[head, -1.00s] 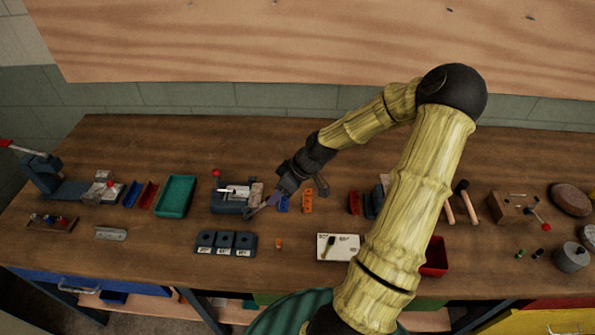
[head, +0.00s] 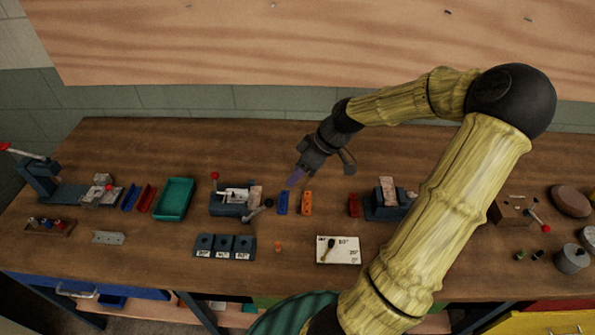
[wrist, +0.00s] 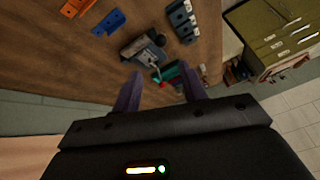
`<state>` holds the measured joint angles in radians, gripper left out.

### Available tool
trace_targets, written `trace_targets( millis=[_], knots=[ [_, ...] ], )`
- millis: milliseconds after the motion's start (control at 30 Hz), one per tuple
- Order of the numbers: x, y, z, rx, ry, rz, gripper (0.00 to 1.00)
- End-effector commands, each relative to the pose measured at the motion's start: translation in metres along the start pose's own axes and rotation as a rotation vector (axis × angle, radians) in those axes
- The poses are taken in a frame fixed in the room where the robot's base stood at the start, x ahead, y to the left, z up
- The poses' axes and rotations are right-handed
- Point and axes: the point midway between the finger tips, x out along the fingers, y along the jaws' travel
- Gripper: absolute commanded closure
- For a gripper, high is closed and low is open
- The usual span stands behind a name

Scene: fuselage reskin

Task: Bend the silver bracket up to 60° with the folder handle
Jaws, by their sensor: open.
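The folder (head: 229,211) is a dark device on the bench with a red knob on its left and a grey arm ending in a dark ball, its likely handle (head: 260,209), at its right. A light silver piece (head: 237,194), probably the silver bracket, lies on the folder; its bend angle is too small to read. The folder also shows in the wrist view (wrist: 143,47). My gripper (head: 295,179) is open and empty, above and right of the folder handle and apart from it. Its two purple fingers (wrist: 160,92) frame the folder's far side in the wrist view.
Blue (head: 283,203) and orange (head: 306,203) brackets lie right of the folder. Labelled dark blocks (head: 225,246) and a marked white card (head: 345,258) lie in front. A green tray (head: 174,200) stands left; another holed silver plate (head: 109,238) lies front left.

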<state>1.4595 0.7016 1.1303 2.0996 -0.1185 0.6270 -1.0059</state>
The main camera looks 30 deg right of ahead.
Motion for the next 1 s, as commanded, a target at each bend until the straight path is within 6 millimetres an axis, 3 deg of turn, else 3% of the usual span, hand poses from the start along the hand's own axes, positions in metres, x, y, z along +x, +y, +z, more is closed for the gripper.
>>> trace_targets(
  millis=[33, 200, 600, 1000],
  knots=[
    [0.0, 0.0, 0.0, 0.001, -0.001, 0.0, 0.68],
    [0.011, -0.009, -0.001, 0.018, -0.042, -0.008, 1.0],
    [0.057, -0.068, 0.002, 0.175, -0.298, 0.053, 1.0],
    [0.054, -0.12, 0.001, 0.345, -0.382, 0.258, 1.0]
  ],
)
